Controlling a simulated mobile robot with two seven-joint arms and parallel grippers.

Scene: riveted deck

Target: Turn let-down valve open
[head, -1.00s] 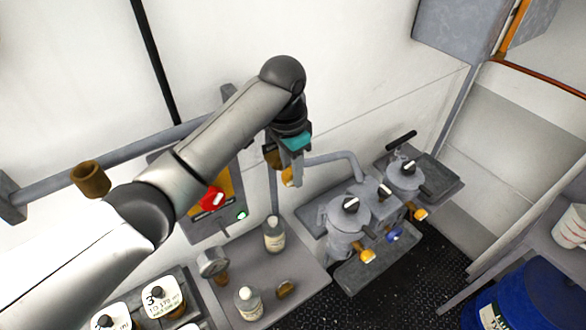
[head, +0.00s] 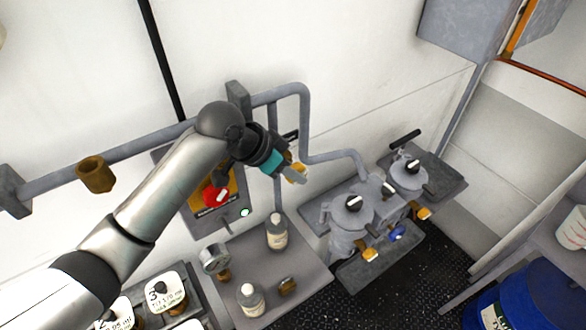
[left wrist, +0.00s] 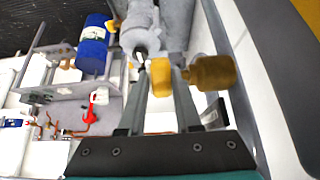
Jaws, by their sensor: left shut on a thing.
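A yellow valve handle (head: 293,174) shows at my left gripper (head: 300,176), beside the grey wall pipe in the head view. In the left wrist view the yellow handle (left wrist: 158,88) lies between the two fingers of my left gripper (left wrist: 162,85), which is shut on it. A brass fitting (left wrist: 212,72) is just right of the fingers there. The valve body is mostly hidden by the gripper in the head view, and I see no label on it. My right gripper is not in view.
A panel with a red switch (head: 215,194) is behind my arm. A blue drum (head: 530,300) is at right.

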